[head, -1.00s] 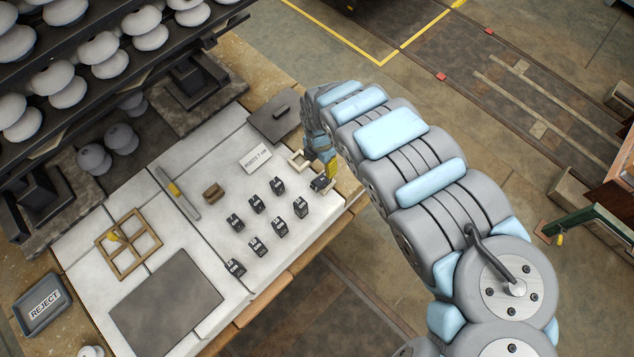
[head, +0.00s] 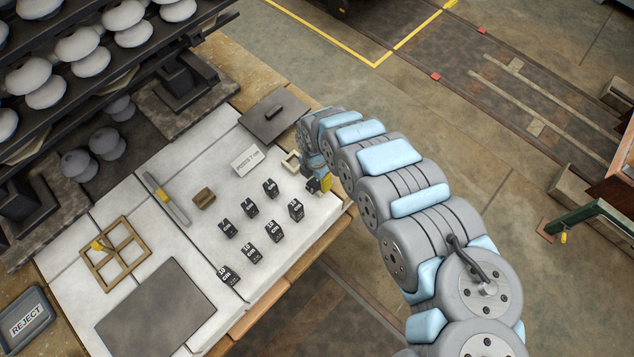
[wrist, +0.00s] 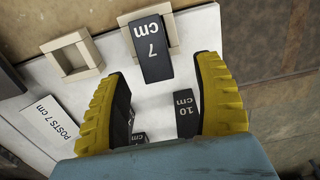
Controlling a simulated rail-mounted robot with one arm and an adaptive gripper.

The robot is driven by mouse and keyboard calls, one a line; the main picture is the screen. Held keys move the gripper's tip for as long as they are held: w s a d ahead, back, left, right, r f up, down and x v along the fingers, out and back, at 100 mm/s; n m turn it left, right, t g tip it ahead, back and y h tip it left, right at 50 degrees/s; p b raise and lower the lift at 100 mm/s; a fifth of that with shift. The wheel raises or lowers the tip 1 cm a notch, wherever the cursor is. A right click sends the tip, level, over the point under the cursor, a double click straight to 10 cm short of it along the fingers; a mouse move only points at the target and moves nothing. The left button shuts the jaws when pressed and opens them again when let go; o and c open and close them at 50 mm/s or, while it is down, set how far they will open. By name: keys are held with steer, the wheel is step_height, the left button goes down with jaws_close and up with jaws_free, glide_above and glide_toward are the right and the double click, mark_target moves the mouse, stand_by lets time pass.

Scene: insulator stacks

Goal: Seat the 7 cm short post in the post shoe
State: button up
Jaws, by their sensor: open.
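The 7 cm post (wrist: 152,45) is a dark block with a white label. In the wrist view it stands at a light wooden frame (wrist: 178,30), which shows around its upper and right sides. I cannot tell how deep the post sits in it. My gripper (wrist: 160,78) is open, with one yellow finger on each side below the post and a gap to both. A second, square wooden frame (wrist: 75,55) stands empty to the left; it also shows in the head view (head: 290,161). My gripper (head: 318,180) hides much of the post there.
A 10 cm post (wrist: 186,112) stands near the right finger. Several dark posts (head: 274,231) stand on the pale bench top. A "POSTS 7 cm" card (head: 246,161), a dark plate with a handle (head: 275,117) and a brown block (head: 204,198) are nearby.

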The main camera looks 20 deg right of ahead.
mark_target(317, 181)
steer(key=shift+w+f, duration=0.2)
steer(key=shift+f, duration=0.45)
steer(key=shift+w+d+f+b, duration=0.15)
steer(key=shift+d+f+b, duration=0.05)
steer(key=shift+f, duration=0.3)
steer(key=shift+w+d+f+b, duration=0.15)
steer(key=shift+d+f+b, duration=0.05)
steer(key=shift+f, duration=0.9)
steer(key=shift+s+f, duration=0.1)
steer(key=shift+f, duration=0.25)
jaws_close()
